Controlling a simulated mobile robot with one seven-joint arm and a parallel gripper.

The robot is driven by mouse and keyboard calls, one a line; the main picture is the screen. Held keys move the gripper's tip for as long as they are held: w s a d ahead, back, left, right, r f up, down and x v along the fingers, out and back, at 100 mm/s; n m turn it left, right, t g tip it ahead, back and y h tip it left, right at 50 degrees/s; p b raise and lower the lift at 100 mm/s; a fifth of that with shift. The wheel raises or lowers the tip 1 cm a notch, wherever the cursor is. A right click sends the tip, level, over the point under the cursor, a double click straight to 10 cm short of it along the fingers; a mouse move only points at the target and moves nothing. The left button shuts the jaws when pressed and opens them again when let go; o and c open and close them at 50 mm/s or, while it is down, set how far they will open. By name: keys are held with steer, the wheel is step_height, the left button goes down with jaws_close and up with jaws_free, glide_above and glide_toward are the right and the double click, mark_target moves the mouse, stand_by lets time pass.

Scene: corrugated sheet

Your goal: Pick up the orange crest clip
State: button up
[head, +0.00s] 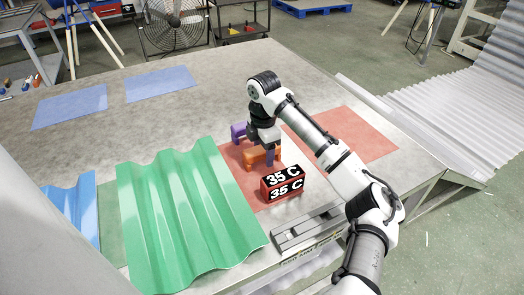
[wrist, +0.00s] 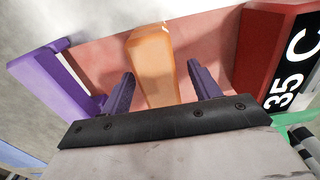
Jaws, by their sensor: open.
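The orange crest clip (head: 254,158) sits on a red mat (head: 247,190) on the table. In the wrist view the orange clip (wrist: 154,62) stands between the two dark fingers of my gripper (wrist: 162,70). The fingers are apart, one on each side of it, with gaps visible. In the head view my gripper (head: 262,150) is low over the clip and hides part of it. I cannot tell how deep the fingers reach along it.
A purple clip (head: 238,131) lies close by, left of my gripper in the wrist view (wrist: 50,83). A red block marked 35 C (head: 283,184) is close on the other side. A green corrugated sheet (head: 180,215) lies left. Blue mats (head: 160,83) at the back are bare.

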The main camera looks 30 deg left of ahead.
steer(key=shift+f, duration=0.8)
steer(key=shift+c, duration=0.4)
steer(key=c, duration=1)
steer(key=shift+r, duration=0.15)
steer(key=shift+c, duration=0.2)
step_height(320, 180, up, 20)
